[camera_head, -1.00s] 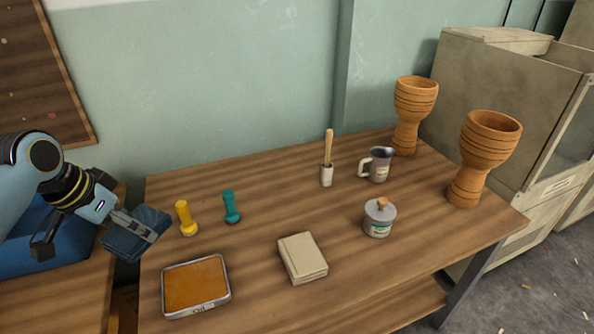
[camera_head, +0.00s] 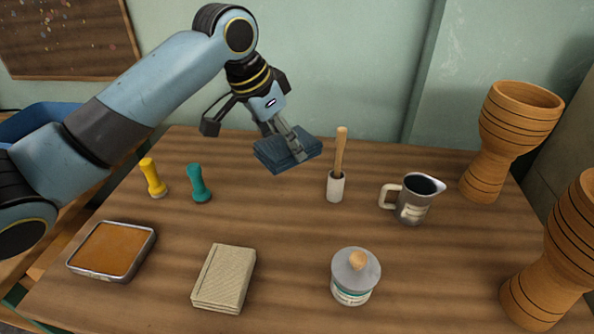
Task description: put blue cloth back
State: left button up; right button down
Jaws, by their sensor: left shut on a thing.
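The blue cloth (camera_head: 270,155) is a folded dark blue pad. My left gripper (camera_head: 292,143) is shut on it and holds it above the back middle of the table, left of the brush in its white holder. The cloth looks tilted a little and clear of the tabletop. A finger covers part of its top. My right gripper does not show.
On the table (camera_head: 290,222) stand a yellow handle (camera_head: 153,178), a teal handle (camera_head: 199,184), an orange tray (camera_head: 110,248), a beige cloth stack (camera_head: 224,278), a lidded jar (camera_head: 355,278), a brush holder (camera_head: 335,188), a jug (camera_head: 411,200) and two goblet drums (camera_head: 507,138). Bare wood lies mid-table.

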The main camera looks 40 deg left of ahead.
pick_arm(q)
jog(key=shift+f, duration=0.45)
jog(key=shift+s+a+f, duration=0.1)
jog(key=shift+a+f, duration=0.05)
jog(key=shift+a, duration=0.1)
jog(key=w+a+f+b, duration=0.1)
jog(key=a+f, duration=0.1)
jog(key=a, duration=0.1)
jog(key=w+a+f+b, duration=0.1)
jog(key=w+a+f, duration=0.1)
jog(key=a, duration=0.2)
jog(key=w+a+f+b, duration=0.1)
jog(key=w+a+f, duration=0.1)
jog(key=a+f, duration=0.1)
jog(key=shift+a+b, duration=0.15)
jog(key=shift+b, duration=0.25)
jog(key=shift+f+b, duration=0.55)
jog(key=shift+f, duration=1.5)
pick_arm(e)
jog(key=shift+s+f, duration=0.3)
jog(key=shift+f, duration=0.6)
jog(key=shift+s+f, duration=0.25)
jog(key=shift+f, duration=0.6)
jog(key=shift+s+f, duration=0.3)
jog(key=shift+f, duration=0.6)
pick_arm(q)
jog(key=shift+f, duration=0.1)
jog(key=o, duration=1.1)
